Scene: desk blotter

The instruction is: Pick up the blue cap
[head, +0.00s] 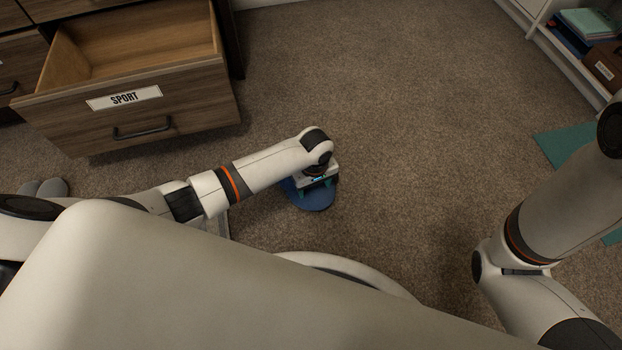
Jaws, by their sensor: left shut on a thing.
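The blue cap (318,202) is near the middle of the head view, over the brown carpet. My left arm reaches in from the left, and its wrist is right above the cap. My left gripper (318,188) points down and is shut on the cap. The wrist and gripper hide the cap's upper part. I cannot tell whether the cap touches the carpet. My right arm is at the right side of the view, but its gripper is out of view.
An open wooden drawer (128,112) labelled SPORT stands at the upper left. A white shelf (565,57) with books and a box is at the upper right. A teal mat (562,146) lies at the right. Grey slippers (45,188) lie at the left. The carpet (400,90) between is clear.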

